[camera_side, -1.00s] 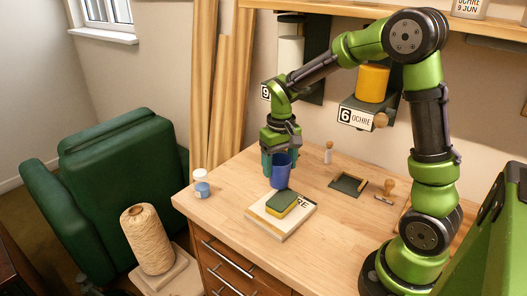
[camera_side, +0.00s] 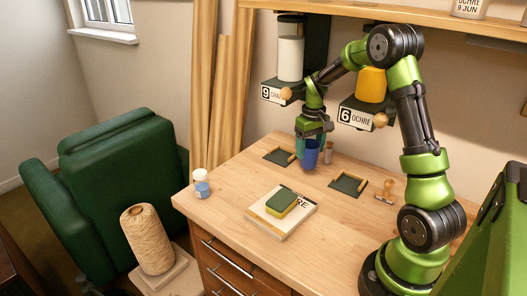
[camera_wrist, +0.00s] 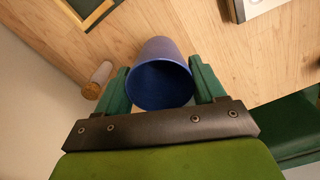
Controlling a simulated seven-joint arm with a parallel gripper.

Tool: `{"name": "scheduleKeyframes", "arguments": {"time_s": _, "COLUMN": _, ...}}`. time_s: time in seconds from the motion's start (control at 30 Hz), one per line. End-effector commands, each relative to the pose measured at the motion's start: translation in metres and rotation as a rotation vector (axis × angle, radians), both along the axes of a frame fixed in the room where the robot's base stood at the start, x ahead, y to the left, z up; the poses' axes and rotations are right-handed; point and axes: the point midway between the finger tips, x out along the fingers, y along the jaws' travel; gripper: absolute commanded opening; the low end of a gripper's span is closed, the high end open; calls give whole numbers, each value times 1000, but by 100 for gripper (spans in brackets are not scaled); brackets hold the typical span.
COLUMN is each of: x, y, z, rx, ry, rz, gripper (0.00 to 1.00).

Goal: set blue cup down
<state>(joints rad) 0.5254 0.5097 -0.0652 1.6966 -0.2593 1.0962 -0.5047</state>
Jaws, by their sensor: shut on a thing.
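The blue cup (camera_side: 309,155) is upright at the back of the table, between two dark green pads. My gripper (camera_side: 311,146) is shut on it from above, with a finger on each side. In the wrist view, the cup (camera_wrist: 160,80) sits between the green fingers of my gripper (camera_wrist: 162,86), and its open mouth faces the camera. I cannot tell whether its base touches the wood or is just above it.
A corked vial (camera_side: 328,152) stands close beside the cup. A sponge (camera_side: 281,200) rests on a white block (camera_side: 265,222) in front. A small jar (camera_side: 201,184) stands at the left edge.

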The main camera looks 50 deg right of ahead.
Motion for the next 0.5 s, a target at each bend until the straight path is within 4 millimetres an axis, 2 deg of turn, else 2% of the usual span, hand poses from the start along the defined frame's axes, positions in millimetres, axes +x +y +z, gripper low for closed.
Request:
{"name": "scheduleKeyframes", "arguments": {"time_s": 0.1, "x": -1, "y": 1, "z": -22, "rx": 3, "ry": 5, "rz": -1, "gripper": 40}}
{"name": "scheduleKeyframes", "arguments": {"time_s": 0.2, "x": -1, "y": 0, "z": -34, "rx": 2, "ry": 2, "rz": -2, "gripper": 40}}
{"name": "scheduleKeyframes", "arguments": {"time_s": 0.5, "x": 0, "y": 0, "z": -37, "rx": 0, "ry": 0, "rz": -2, "gripper": 40}}
